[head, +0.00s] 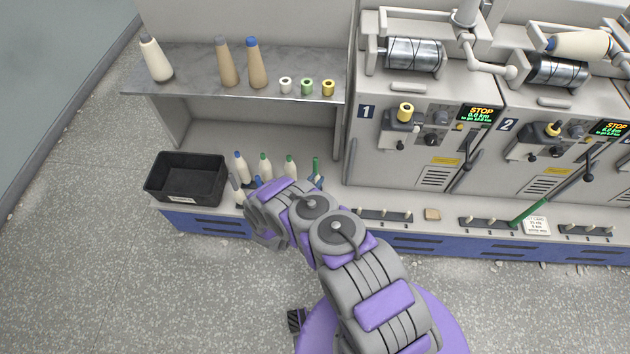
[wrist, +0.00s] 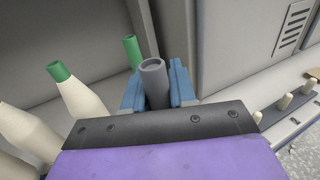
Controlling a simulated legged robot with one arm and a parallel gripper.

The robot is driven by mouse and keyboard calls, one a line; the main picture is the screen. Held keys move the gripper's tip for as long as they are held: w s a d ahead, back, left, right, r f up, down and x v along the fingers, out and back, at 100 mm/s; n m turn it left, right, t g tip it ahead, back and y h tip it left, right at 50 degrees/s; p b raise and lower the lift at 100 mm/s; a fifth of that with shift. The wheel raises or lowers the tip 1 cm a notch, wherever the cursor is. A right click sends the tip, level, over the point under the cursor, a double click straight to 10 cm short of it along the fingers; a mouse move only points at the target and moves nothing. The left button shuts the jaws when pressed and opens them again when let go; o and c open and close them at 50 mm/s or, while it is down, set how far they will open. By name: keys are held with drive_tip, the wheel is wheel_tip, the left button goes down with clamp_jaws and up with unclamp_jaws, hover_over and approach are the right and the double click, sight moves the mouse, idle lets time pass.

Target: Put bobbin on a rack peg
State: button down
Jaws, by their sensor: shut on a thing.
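My gripper (head: 315,182) is low at the front of the machine base, beside a group of standing bobbins. In the wrist view its blue fingers (wrist: 155,88) are shut on a grey bobbin (wrist: 153,68), a hollow tube end pointing up. A cream bobbin with a green tip (wrist: 82,95) stands to the left. The pegs of a rack (head: 385,215) show right of my gripper, and in the wrist view (wrist: 285,101).
A black bin (head: 186,178) stands at the left. A shelf (head: 190,62) above holds large bobbins and small spools. Machine 1 (head: 405,145) rises behind the rack.

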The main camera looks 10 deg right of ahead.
drive_tip(key=shift+f, duration=0.25)
drive_tip(key=c, duration=1.2)
unclamp_jaws()
drive_tip(key=v, duration=1.1)
